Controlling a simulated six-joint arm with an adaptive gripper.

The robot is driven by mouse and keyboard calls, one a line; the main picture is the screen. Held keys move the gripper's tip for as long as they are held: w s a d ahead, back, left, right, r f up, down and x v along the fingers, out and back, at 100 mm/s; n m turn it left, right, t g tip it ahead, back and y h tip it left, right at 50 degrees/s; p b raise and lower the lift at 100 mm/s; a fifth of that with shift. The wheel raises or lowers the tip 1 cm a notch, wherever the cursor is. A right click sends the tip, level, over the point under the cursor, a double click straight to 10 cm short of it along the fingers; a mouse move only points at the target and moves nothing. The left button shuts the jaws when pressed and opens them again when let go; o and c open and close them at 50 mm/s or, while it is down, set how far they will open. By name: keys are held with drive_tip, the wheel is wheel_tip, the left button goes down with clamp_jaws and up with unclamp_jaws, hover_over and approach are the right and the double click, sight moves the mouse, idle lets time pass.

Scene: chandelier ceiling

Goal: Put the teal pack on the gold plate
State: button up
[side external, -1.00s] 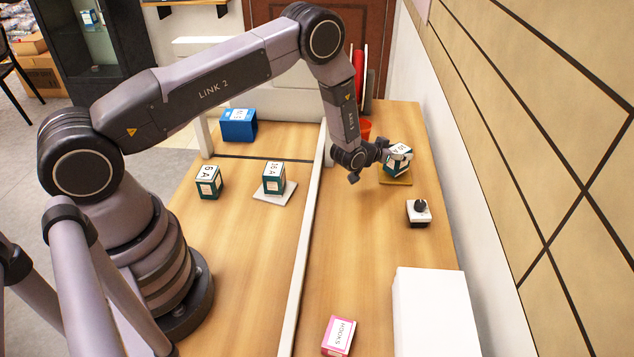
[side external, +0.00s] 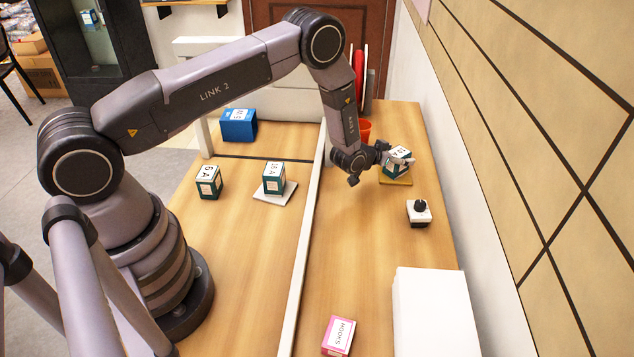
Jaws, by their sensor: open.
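A teal and white pack (side external: 397,166) is at the gold plate (side external: 399,181), on the right side of the divider. It looks a little tilted, and I cannot tell whether its base lies flat on the plate. My gripper (side external: 376,160) is open just left of this pack, with one finger close to its upper side. Contact between finger and pack is too small to tell. Two similar teal packs stand left of the divider: one (side external: 274,177) on a white plate (side external: 276,196), the other (side external: 208,183) on bare wood.
A low white divider (side external: 301,240) runs along the table. A white device with a black knob (side external: 419,212) is near the plate. A white box (side external: 435,310), pink box (side external: 339,336), blue box (side external: 238,125) and orange cup (side external: 364,129) stand around.

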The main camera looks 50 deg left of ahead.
drive_tip(key=v, duration=1.2)
drive_tip(key=s+a+r+g, duration=0.1)
drive_tip(key=s+r+g, duration=0.15)
drive_tip(key=r, duration=0.85)
drive_tip(key=s+r+g, duration=0.1)
drive_tip(key=s+r, duration=0.3)
drive_tip(key=r, duration=0.8)
drive_tip(key=s+a+r+g, duration=0.1)
drive_tip(key=s+r, duration=0.3)
drive_tip(key=s, duration=1)
drive_tip(key=s+r+g, duration=0.3)
drive_tip(key=s+r, duration=0.2)
drive_tip(key=s, duration=1)
drive_tip(key=shift+s+a, duration=0.25)
drive_tip(key=shift+a, duration=0.15)
